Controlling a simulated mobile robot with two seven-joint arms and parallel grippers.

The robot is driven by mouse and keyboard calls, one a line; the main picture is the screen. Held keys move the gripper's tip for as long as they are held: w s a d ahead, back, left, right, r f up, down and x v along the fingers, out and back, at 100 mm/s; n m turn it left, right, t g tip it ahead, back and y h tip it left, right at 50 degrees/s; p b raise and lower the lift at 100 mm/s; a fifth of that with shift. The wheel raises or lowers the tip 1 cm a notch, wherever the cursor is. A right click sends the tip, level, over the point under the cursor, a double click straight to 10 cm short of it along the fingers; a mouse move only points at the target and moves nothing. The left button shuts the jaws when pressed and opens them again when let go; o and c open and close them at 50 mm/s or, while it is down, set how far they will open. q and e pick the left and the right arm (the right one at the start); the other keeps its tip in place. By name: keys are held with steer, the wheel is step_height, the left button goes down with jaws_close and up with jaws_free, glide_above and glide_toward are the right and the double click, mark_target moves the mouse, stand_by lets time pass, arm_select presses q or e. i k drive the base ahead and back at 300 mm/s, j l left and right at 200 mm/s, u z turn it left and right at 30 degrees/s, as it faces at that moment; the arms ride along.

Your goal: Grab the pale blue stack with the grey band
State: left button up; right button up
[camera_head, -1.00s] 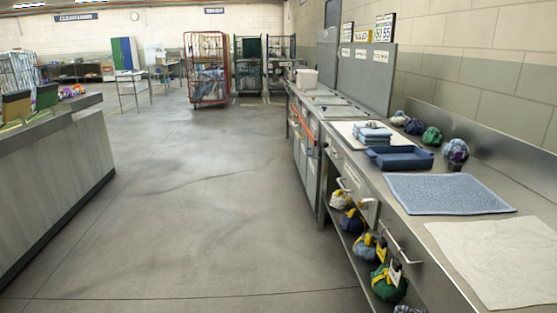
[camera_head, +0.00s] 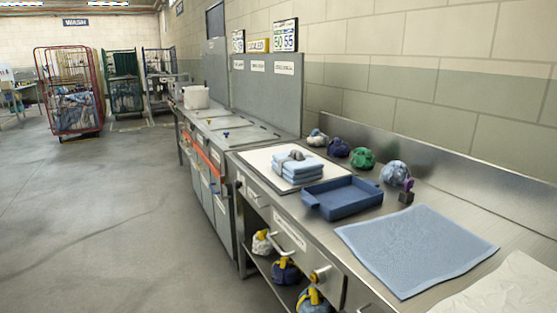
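The pale blue stack (camera_head: 300,171) of folded cloth lies on a white board or mat (camera_head: 259,158) on the metal counter. A grey band (camera_head: 294,155) runs over its top. The stack is just behind and left of a dark blue tray (camera_head: 343,198), and the two look close together. Neither of my grippers shows in the head view, so I cannot see their state.
Several cloth bundles, one green (camera_head: 362,158), line the back of the counter by the wall. A blue mat (camera_head: 415,248) and a white cloth (camera_head: 495,290) lie nearer. Bundles sit on the shelf below. The floor (camera_head: 110,220) at left is clear.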

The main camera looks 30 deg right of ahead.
mark_target(297, 166)
steer(key=i, duration=1.4)
steer(key=i+z, duration=0.1)
steer(key=i, duration=0.55)
steer(key=i+j+z, duration=0.1)
steer(key=i, duration=0.55)
